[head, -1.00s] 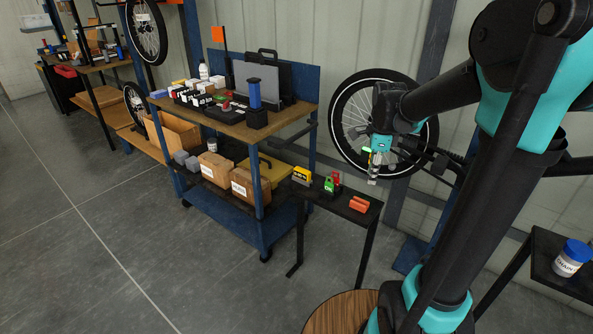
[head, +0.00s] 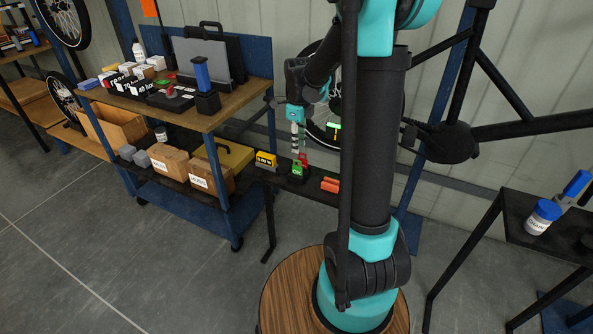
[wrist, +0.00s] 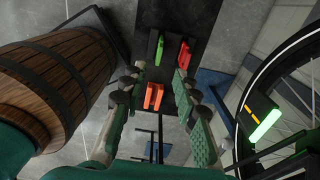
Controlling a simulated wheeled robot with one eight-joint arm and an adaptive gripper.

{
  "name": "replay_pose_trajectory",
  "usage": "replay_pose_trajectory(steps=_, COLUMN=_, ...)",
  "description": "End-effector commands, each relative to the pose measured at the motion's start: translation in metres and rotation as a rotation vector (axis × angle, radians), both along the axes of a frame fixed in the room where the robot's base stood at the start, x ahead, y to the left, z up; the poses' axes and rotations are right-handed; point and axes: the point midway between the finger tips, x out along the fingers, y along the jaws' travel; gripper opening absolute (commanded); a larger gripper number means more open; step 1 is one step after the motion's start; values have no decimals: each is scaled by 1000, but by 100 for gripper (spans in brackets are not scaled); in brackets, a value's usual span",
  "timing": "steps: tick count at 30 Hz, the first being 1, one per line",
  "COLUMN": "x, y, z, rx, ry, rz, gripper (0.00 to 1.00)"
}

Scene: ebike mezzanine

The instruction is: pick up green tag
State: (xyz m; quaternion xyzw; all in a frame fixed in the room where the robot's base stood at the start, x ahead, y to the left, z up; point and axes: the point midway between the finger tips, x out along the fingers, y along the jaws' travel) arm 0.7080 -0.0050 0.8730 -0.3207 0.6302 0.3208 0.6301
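The green tag (head: 297,169) stands upright on a small black table (head: 318,196), with white marking on its face. A red tag (head: 304,158) is close beside it. In the wrist view the green tag (wrist: 160,47) is at the upper middle, left of the red tag (wrist: 184,53). My gripper (wrist: 160,76) is open and empty, with its fingers pointing towards the tags. In the head view my gripper (head: 297,147) is just above the tags; whether it touches them I cannot tell.
Orange pieces (head: 330,185) lie right of the green tag, and a yellow block (head: 265,160) stands to its left. A blue-framed workbench (head: 215,121) is to the left, a bike wheel behind. A round wooden barrel (wrist: 58,85) is left in the wrist view.

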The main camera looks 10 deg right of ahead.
Motion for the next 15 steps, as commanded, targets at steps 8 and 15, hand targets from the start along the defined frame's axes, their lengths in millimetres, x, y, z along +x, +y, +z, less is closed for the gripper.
replay_pose_trajectory(steps=8, x=0, y=0, z=-32, rx=0, ry=0, rz=1, gripper=30)
replay_pose_trajectory(steps=15, x=1, y=3, z=-53, rx=0, ry=0, rz=2, gripper=30)
